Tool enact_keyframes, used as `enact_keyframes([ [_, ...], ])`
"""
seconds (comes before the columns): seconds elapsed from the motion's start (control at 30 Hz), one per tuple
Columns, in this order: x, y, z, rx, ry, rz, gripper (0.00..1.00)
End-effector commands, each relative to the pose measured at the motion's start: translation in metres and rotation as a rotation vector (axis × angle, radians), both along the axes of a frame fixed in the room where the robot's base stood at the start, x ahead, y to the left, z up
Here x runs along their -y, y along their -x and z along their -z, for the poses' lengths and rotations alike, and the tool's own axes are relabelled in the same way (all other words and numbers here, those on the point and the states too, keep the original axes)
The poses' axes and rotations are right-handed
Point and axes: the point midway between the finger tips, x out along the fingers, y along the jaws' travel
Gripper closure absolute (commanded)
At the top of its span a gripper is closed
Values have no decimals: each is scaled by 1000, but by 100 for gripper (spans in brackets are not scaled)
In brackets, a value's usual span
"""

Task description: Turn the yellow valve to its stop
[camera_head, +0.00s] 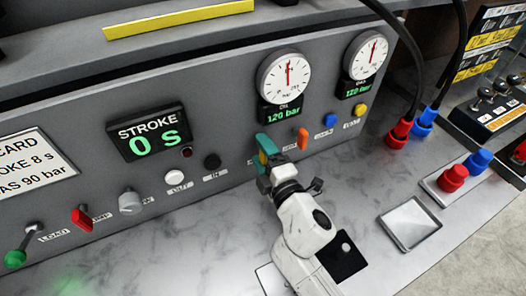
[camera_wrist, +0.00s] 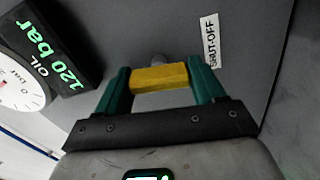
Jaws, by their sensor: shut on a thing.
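The yellow valve (camera_wrist: 160,77) shows in the wrist view as a short bar handle on a grey stem at the grey panel. My gripper (camera_wrist: 160,84) has its two teal fingers on either end of this bar, closed on it. A white SHUT-OFF label (camera_wrist: 210,42) is on the panel to the right of the valve. In the head view my gripper (camera_head: 264,152) is at the lower part of the panel, below the oil gauge (camera_head: 284,76). There the fingers hide the valve. The oil display reads 120 bar.
The panel also bears the STROKE display (camera_head: 148,132) reading 0 s, an orange handle (camera_head: 302,138) close right of my gripper, a blue knob (camera_head: 326,120) and a yellow knob (camera_head: 360,109). A black knob (camera_head: 212,161) is to the left. A shallow tray (camera_head: 409,222) lies on the bench at right.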

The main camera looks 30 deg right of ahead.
Motion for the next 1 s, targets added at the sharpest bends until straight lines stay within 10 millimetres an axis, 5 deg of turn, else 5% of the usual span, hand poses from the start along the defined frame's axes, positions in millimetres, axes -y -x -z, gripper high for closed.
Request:
enact_keyframes([
  [0.87, -1, 0, 3, -3, 154, -2, 62],
  [0.9, -1, 0, 3, -3, 154, -2, 29],
  [1.0, -1, 0, 2, -3, 153, -1, 19],
])
